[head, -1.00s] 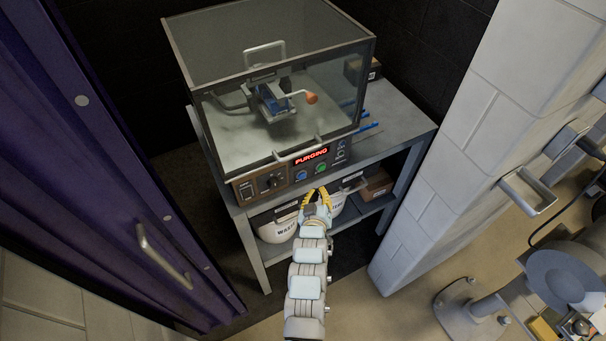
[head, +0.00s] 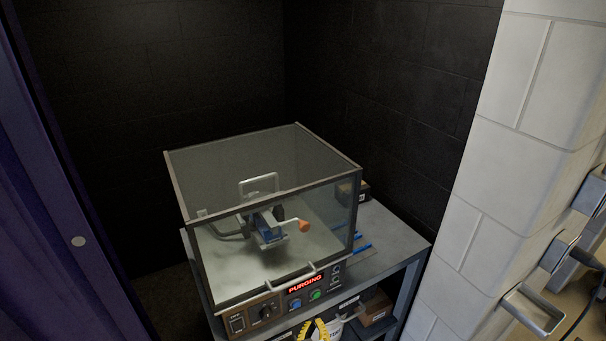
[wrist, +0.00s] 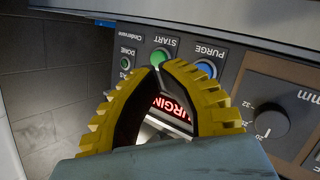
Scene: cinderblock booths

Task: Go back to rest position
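My gripper (head: 314,330) shows at the bottom edge of the head view, in front of the machine's control panel; most of the arm is out of frame. In the wrist view its two yellow ridged fingers (wrist: 160,67) arch together, with their tips meeting and nothing held between them. The tips appear just below the green START button (wrist: 158,57) in that picture; I cannot tell whether they touch the panel. The glass-covered machine (head: 262,222) has its lid closed, and its red display (head: 305,284) reads PURGING.
The machine stands on a grey table (head: 393,240), with blue sticks (head: 362,247) to its right and boxes and bins on the shelf below. A purple curtain (head: 55,200) borders the left. A white block wall (head: 490,190) borders the right.

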